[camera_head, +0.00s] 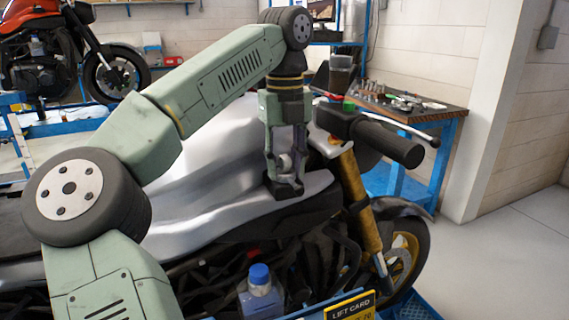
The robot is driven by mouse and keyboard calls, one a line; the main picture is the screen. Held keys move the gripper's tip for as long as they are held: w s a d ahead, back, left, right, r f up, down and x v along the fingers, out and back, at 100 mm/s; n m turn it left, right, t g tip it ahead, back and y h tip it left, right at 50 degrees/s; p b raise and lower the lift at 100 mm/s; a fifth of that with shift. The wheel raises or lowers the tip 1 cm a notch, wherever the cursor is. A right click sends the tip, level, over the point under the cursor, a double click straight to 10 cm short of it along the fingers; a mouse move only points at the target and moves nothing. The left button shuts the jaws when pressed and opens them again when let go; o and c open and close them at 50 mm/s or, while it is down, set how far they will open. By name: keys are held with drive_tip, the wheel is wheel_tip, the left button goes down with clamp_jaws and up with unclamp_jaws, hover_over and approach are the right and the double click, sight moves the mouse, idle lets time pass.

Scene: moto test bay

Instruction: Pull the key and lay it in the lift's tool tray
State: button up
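A silver motorcycle (215,190) stands across the middle of the view. My gripper (286,187) points down at the top of its tank, in front of the handlebar. A small round grey piece (285,163) shows between the fingers; I cannot tell whether it is the key or part of the gripper. The fingertips are close to a dark patch on the tank, and I cannot tell if they touch it or are closed on anything. The key is not clearly seen. A blue tray-like edge (412,306) shows low at the right, perhaps the lift's tool tray, mostly cut off.
A bottle with a blue cap (260,290) stands at the bottom, left of a lift card sign (350,306). The handlebar grip (389,143) juts out right of my gripper. A blue workbench (440,150) with small parts stands behind. The floor at right is clear.

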clamp_jaws()
drive_tip(key=o, duration=0.9)
unclamp_jaws()
